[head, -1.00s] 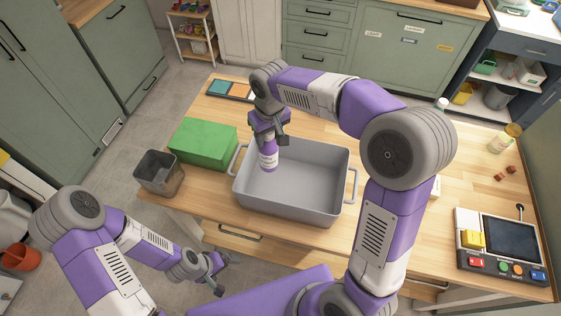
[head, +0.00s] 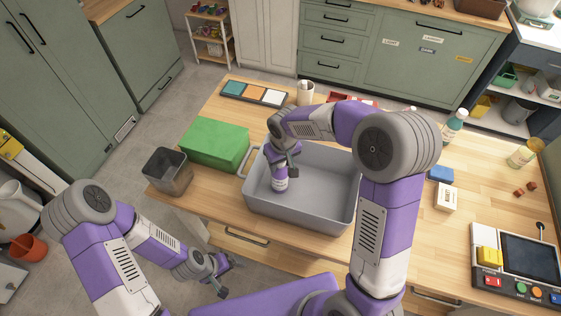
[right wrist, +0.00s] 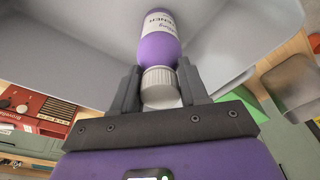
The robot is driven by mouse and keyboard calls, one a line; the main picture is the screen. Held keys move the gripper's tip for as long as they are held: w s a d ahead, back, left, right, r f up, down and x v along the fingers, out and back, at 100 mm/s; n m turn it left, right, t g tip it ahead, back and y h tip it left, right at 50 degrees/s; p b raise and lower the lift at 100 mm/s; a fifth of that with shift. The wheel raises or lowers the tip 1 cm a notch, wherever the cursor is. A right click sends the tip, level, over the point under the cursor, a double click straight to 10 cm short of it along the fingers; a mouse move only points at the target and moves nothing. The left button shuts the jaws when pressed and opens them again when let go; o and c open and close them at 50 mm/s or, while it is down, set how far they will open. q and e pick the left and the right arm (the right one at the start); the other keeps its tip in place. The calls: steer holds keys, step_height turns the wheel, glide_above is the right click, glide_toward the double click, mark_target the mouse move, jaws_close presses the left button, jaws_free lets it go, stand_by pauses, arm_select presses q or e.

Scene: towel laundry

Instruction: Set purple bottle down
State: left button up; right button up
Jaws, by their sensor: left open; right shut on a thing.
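The purple bottle (head: 280,184) with a white label is inside the outline of the grey tub (head: 325,219), towards its left side. Whether its base touches the tub floor cannot be told. My right gripper (head: 281,166) is shut on the bottle's upper end from above. In the right wrist view, the white ribbed cap sits between the fingers (right wrist: 159,88) and the purple bottle (right wrist: 158,48) extends beyond them towards the pale tub wall (right wrist: 60,45). My left gripper (head: 219,273) is open and empty, low in front of the table, apart from the tub.
A green box (head: 215,145) and a dark bin (head: 168,172) stand left of the tub. A control panel with a screen (head: 525,262) is at the right.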

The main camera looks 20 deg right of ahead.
steer(key=shift+r, duration=0.1)
steer(key=o, duration=1.3)
steer(key=shift+r, duration=0.25)
step_height(320, 180, up, 11)
steer(key=s, duration=0.2)
steer(key=shift+d+r+p, duration=0.15)
steer(key=shift+r+p, duration=0.05)
steer(key=shift+p, duration=0.2)
